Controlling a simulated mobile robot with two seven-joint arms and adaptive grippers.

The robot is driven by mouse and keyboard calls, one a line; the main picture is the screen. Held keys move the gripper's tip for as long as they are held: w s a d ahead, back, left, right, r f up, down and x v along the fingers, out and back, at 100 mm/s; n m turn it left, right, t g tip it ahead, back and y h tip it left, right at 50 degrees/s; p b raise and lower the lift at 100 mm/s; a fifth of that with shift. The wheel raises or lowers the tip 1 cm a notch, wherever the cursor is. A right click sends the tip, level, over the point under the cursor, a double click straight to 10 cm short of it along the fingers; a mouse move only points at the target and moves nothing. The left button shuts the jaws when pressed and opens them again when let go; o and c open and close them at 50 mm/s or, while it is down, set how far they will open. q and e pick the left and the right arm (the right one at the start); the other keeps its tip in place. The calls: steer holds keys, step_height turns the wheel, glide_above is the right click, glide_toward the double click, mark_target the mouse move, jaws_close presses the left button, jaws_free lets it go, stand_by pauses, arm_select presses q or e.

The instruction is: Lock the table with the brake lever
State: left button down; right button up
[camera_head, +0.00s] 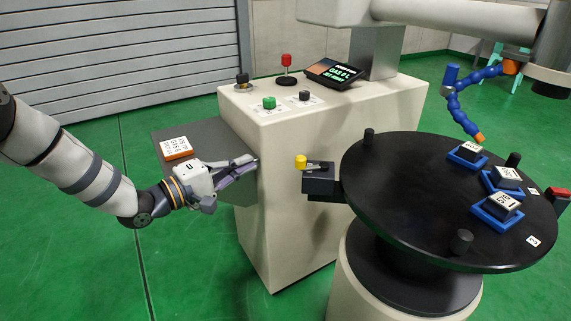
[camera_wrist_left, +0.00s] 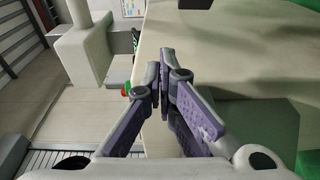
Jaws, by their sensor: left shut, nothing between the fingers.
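The round black table (camera_head: 400,200) stands at the right on a pale pedestal. A lever with a yellow knob (camera_head: 301,162) sits on a dark block (camera_head: 318,184) at the table's left edge; I take it to be the brake lever. Another lever with a red end (camera_head: 558,193) shows at the table's right edge. My left gripper (camera_head: 255,160) is shut and empty, in front of the pale cabinet and left of the yellow knob, apart from it. In the left wrist view its fingers (camera_wrist_left: 165,85) are together, with no lever visible there. My right gripper is not in view.
The pale cabinet (camera_head: 275,220) carries a green button (camera_head: 269,102), a red-topped lever (camera_head: 286,64) and a small display (camera_head: 335,73). Blue holders (camera_head: 467,155) with labelled blocks sit on the table. A blue jointed hose (camera_head: 460,105) hangs above. A grey shelf (camera_head: 200,140) stands behind my left gripper.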

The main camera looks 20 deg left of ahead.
arm_select(q)
steer(key=shift+w+a+r, duration=0.1)
steer(key=shift+r, duration=0.15)
steer(key=b+x, duration=0.1)
steer(key=x, duration=0.8)
steer(key=shift+f, duration=0.15)
steer(key=shift+s+d+p, duration=0.2)
steer(key=shift+s+d, duration=0.35)
steer(key=shift+d, duration=0.25)
steer(key=shift+s+d+p, duration=0.2)
steer(key=shift+s+d, duration=0.3)
steer(key=shift+d, duration=0.35)
steer(key=shift+s+d+n+t+y, duration=0.15)
steer(key=shift+s+n+t+y, duration=0.2)
steer(key=shift+n+y, duration=0.15)
